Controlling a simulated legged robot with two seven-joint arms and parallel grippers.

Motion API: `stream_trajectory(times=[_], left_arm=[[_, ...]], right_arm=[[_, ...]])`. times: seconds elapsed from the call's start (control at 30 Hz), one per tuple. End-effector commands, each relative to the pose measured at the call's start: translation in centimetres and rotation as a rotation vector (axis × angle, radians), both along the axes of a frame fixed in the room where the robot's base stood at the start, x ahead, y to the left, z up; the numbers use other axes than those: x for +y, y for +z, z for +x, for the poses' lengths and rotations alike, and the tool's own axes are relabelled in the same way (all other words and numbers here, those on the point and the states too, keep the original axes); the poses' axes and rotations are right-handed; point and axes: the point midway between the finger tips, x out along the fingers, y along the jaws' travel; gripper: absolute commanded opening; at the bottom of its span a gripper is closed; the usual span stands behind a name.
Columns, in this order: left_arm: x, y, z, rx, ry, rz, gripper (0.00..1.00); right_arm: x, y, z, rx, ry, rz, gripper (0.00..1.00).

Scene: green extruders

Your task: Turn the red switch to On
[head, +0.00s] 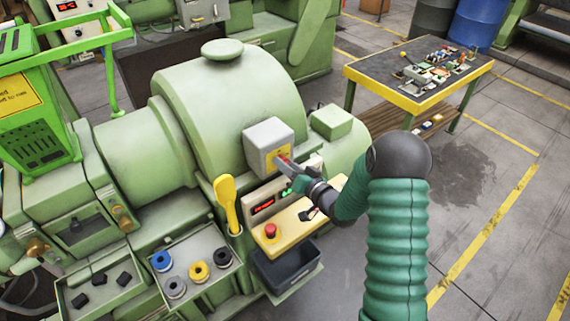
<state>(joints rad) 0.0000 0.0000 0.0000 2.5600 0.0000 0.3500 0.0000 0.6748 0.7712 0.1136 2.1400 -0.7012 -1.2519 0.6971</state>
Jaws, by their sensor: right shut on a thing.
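The red switch (284,158) shows as a small red part on the yellow face of a grey box (265,136), which is fixed to the green extruder (240,95). My right gripper (286,163) is at the front of that box, shut on the red switch. The fingers hide most of the switch, so its setting cannot be read. My right arm comes in from the lower right. My left gripper is not in view.
Below the gripper is a yellow panel (302,222) with a red push button (270,230) and lit displays. A yellow scoop (227,200) stands to its left. A tray (208,244) holds several spools. A workbench (400,100) with parts stands behind right; the floor at right is clear.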

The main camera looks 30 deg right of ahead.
Motion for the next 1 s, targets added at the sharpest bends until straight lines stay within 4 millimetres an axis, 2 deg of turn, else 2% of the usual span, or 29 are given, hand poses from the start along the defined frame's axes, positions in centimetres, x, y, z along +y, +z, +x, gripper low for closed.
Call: stream_trajectory(times=[0.03, 0.23, 0.27, 0.4, 0.67, 0.77, 0.87, 1.0], left_arm=[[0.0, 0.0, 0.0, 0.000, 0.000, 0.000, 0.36], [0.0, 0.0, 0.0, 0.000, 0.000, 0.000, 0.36], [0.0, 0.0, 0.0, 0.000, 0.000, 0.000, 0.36], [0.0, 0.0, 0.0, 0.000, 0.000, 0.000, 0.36], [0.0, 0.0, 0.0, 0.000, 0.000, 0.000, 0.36], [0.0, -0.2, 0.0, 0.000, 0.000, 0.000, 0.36], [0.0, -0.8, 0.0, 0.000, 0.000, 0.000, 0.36], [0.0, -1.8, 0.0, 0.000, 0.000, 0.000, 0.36]], right_arm=[[-0.1, -0.5, -0.2, 0.013, -0.003, 0.003, 0.00], [-0.1, -0.5, -0.2, 0.012, -0.003, 0.002, 0.00], [-0.1, -0.5, -0.2, 0.012, -0.004, 0.002, 0.35], [-0.1, -0.3, -0.1, 0.008, -0.003, 0.000, 0.52], [-0.1, -0.1, -0.1, 0.003, -0.001, -0.001, 0.52], [-0.2, -0.1, -0.6, 0.003, -0.003, -0.001, 0.52], [-0.4, -0.1, -2.3, 0.003, -0.005, -0.003, 0.52], [-0.7, 0.1, -6.2, 0.003, -0.006, -0.001, 0.52]])
